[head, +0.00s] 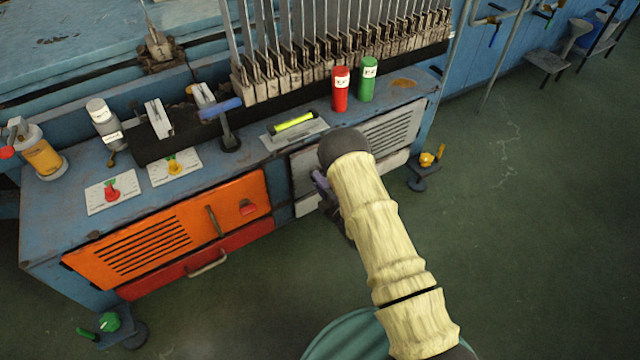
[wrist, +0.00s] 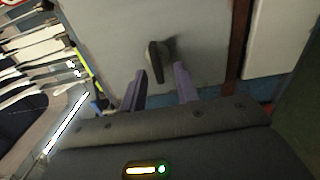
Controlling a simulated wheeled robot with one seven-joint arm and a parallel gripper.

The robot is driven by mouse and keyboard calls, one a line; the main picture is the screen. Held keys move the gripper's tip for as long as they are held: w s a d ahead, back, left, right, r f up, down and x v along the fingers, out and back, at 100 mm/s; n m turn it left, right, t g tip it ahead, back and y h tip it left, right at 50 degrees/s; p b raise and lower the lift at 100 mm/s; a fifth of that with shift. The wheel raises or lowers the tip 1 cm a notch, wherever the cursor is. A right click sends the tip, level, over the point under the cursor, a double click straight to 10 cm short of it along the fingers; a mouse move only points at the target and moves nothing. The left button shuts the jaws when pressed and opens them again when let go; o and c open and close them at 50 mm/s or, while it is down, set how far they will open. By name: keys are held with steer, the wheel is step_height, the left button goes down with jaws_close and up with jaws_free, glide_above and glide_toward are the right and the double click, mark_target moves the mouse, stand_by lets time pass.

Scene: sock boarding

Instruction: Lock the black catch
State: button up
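The black catch (wrist: 154,62) is a short dark handle on a grey panel (wrist: 205,30). In the wrist view it stands nearly upright, tilted slightly. My gripper (wrist: 160,69) is open, with its two purple fingers pointing at the panel. The catch is between and just beyond the fingertips, and nothing is held. I cannot tell whether a finger touches it. In the head view my arm hides the catch and most of the grey panel; only part of a purple finger (head: 321,181) shows.
Red (head: 340,92) and green (head: 367,80) cylinders stand on the bench top. The floor at right is open.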

steer(key=shift+s, duration=0.1)
steer(key=p+v, duration=0.6)
steer(key=v, duration=1.1)
steer(key=shift+p, duration=0.35)
steer(key=shift+d, duration=0.15)
